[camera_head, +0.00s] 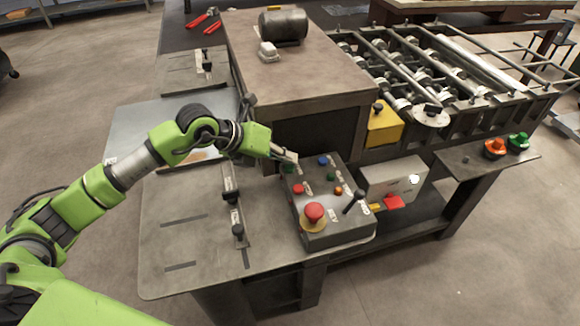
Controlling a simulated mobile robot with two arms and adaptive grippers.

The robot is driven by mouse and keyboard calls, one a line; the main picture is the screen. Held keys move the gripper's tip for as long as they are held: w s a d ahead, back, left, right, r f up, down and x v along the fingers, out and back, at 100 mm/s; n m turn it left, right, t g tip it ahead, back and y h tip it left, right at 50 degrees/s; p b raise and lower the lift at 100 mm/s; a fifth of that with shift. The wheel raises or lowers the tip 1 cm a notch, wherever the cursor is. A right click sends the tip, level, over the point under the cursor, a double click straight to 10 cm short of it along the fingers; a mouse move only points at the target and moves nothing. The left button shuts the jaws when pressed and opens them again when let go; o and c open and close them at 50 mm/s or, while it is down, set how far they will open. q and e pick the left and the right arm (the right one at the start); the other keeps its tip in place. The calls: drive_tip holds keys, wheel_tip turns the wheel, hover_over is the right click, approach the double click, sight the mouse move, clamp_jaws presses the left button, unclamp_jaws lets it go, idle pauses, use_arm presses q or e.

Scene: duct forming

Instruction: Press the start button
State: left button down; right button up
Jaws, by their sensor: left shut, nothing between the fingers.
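A grey control box (335,234) stands on the front of the machine's metal table. A green button (289,169) is at its far left, with a red button (298,189) nearer to me. A blue button (322,160), a second green button (331,177) and a small orange one (338,190) sit to the right. The labels are too small to read, so I cannot tell which is start. My left gripper (294,158) is shut and empty, its tip just above the far-left green button. I cannot tell whether they touch. My right gripper is out of view.
A large red mushroom button (314,212) and a black lever (354,201) stand on the box's near part. A motor housing (284,25) sits on the machine behind, with a roller section (430,75) at right. The table's left front (185,225) is mostly clear.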

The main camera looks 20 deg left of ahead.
sight(286, 170)
use_arm(q)
drive_tip(key=shift+s+f+g, duration=0.3)
drive_tip(key=shift+s+f, duration=0.4)
drive_tip(key=shift+f, duration=0.2)
drive_tip(key=shift+s+a+r, duration=0.15)
drive_tip(key=shift+s+r, duration=0.1)
drive_tip(key=shift+w+r+p, duration=0.2)
drive_tip(key=shift+r+p, duration=0.7)
drive_tip(key=shift+r, duration=0.45)
drive_tip(key=shift+w+r+p, duration=0.15)
drive_tip(key=shift+r+p, duration=0.7)
drive_tip(key=shift+r, duration=0.5)
drive_tip(key=shift+w, duration=0.1)
